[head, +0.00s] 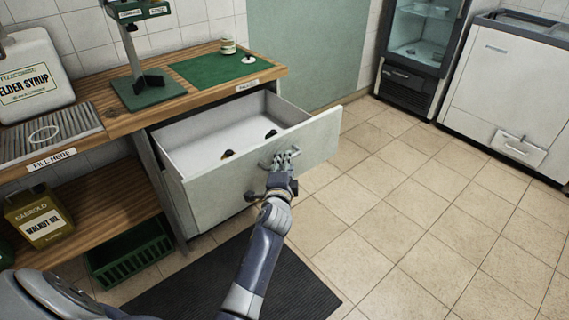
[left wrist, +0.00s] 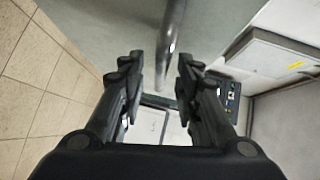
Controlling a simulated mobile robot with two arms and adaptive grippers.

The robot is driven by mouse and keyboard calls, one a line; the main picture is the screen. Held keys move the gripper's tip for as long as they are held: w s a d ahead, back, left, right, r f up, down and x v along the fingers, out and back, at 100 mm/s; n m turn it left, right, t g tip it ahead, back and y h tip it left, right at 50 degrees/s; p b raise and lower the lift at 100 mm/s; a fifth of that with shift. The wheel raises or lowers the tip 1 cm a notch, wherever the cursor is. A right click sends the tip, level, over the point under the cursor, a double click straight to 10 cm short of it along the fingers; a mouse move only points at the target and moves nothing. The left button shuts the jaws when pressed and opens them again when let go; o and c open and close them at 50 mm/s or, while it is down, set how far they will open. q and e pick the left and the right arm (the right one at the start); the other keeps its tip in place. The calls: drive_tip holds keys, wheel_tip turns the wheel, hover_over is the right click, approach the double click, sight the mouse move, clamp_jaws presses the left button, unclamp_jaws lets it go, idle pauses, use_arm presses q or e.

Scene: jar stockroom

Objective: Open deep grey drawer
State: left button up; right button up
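The deep grey drawer (head: 262,157) under the wooden counter is pulled far out, and its pale inside shows. A few small dark objects lie in it. Its bar handle (head: 267,164) is on the front panel. My left gripper (head: 283,158) is at this handle. In the left wrist view the bar (left wrist: 172,45) runs between the two spread fingers of my left gripper (left wrist: 160,75), with a visible gap beside it, so the fingers look open around it. My right gripper is not in view.
The wooden counter (head: 190,93) holds a green mat (head: 208,70), a stand and an elder syrup jug (head: 33,75). A green crate (head: 130,252) is below. A dark floor mat (head: 200,290) lies in front. The tiled floor to the right is clear up to the fridge and freezer.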

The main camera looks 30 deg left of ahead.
use_arm(q)
drive_tip(key=v, duration=0.7)
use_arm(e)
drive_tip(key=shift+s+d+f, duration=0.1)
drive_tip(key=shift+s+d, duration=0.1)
